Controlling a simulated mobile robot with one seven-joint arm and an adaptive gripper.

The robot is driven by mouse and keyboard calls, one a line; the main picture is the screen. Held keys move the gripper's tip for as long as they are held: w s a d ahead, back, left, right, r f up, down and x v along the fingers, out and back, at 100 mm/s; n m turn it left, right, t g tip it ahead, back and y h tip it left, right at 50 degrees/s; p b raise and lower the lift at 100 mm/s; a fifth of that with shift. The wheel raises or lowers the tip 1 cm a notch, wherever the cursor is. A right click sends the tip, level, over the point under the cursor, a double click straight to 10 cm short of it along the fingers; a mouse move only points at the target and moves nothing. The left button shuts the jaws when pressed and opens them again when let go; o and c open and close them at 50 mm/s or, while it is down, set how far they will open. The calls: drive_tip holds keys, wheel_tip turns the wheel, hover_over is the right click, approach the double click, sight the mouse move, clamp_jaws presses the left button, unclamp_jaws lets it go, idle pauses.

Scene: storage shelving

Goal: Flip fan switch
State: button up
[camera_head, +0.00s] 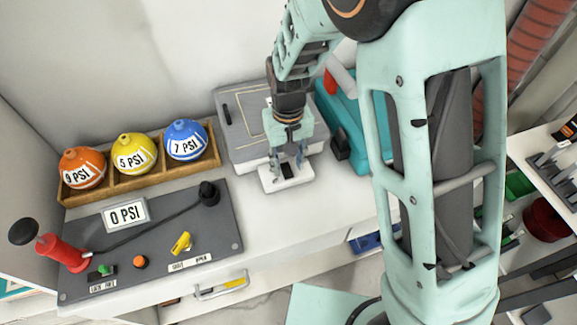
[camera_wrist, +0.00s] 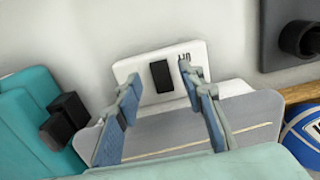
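The fan switch, a white plate with a black rocker (camera_wrist: 162,77), sits at the edge of a grey box (camera_head: 240,135). In the head view, the white plate (camera_head: 287,179) shows just below my gripper (camera_head: 288,163). In the wrist view my gripper (camera_wrist: 160,85) is open, with its two blue-grey fingers apart and nothing between them. The fingertips appear on either side of the black rocker. I cannot tell whether they touch the plate. The rocker is mostly hidden by the fingers in the head view.
Left of the box, a wooden rack (camera_head: 107,180) holds orange, yellow and blue PSI balls. In front of it is a grey pump panel (camera_head: 150,225) with a red pump (camera_head: 62,250). A teal case (camera_head: 345,110) stands right of the box. White counter lies clear in front.

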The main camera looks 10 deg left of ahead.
sight(287, 170)
drive_tip(key=shift+f, duration=1.35)
drive_tip(key=shift+c, duration=0.6)
clamp_jaws()
